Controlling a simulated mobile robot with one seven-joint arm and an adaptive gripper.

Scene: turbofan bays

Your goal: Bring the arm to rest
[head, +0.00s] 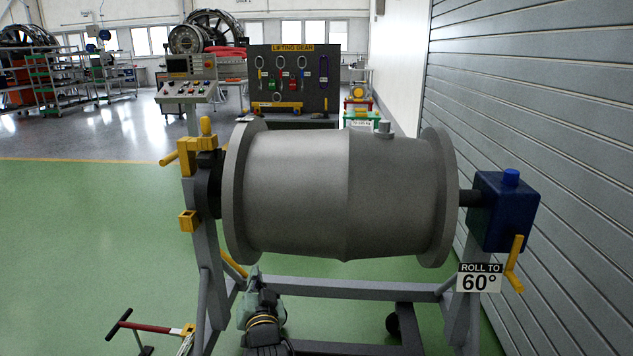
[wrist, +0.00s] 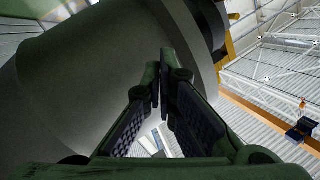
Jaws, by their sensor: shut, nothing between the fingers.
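My gripper (wrist: 160,88) is shut and empty in the wrist view, its two dark green fingers with black pads meeting at the tips. A big grey cylindrical casing (wrist: 90,85) fills the left and middle of that view, close to the fingers; I cannot tell if they touch it. In the head view my arm (head: 263,318) is low, in front of the stand and below the grey casing (head: 300,190). The fingertips are hard to make out there.
The casing hangs in a grey stand (head: 360,288) with a yellow-handled clamp (head: 188,221) at left and a blue gearbox (head: 500,210) with a yellow crank at right. A sign (head: 480,278) reads "ROLL TO 60°".

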